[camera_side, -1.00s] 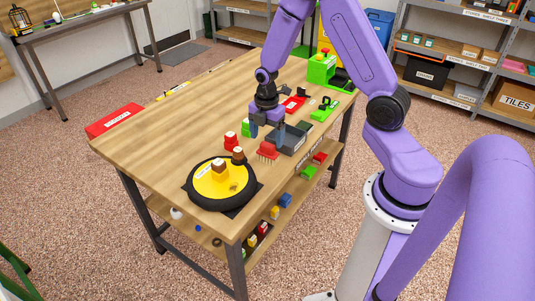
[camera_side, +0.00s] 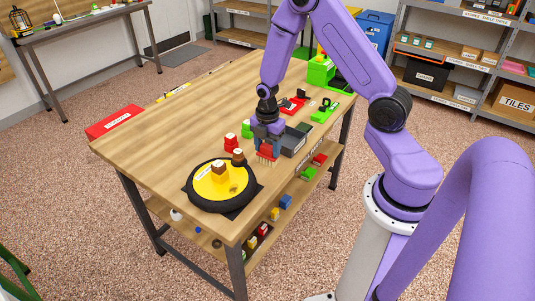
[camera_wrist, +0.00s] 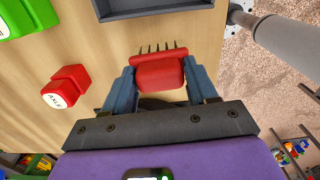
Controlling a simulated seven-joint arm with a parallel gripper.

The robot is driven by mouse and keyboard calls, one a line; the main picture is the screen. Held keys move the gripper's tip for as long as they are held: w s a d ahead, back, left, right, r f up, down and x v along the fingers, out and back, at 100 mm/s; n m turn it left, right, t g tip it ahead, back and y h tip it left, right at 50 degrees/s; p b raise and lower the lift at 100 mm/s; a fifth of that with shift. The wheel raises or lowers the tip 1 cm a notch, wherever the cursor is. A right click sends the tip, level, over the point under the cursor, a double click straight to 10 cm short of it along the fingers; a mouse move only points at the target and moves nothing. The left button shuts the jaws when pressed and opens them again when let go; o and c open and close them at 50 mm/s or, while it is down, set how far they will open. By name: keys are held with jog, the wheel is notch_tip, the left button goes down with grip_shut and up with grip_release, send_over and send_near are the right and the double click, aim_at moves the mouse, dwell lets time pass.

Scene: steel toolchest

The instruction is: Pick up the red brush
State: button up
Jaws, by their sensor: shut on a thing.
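The red brush (camera_side: 267,152) is near the table's front edge in the side view, between the black tray and the yellow turntable. In the wrist view the red brush (camera_wrist: 160,72) lies between the two blue fingers, with its dark bristles pointing to the top of the picture. My gripper (camera_side: 267,149) is lowered over it, and its fingers (camera_wrist: 160,80) are shut on the red body. In the side view the fingers hide part of the brush. I cannot tell whether its bristles touch the table.
A black tray (camera_side: 298,138) stands close behind the brush. A red block (camera_wrist: 66,88) labelled "AXLE" lies to the left in the wrist view. A yellow turntable (camera_side: 238,184) on a black base stands at front left. The table's left middle (camera_side: 180,125) is bare wood.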

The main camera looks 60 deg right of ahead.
jog(key=shift+r, duration=0.1)
jog(key=shift+r, duration=0.8)
jog(key=s+a+r, duration=0.3)
jog(key=s+r, duration=0.8)
jog(key=s, duration=0.2)
jog(key=shift+s, duration=0.3)
jog(key=shift+a+r, duration=0.1)
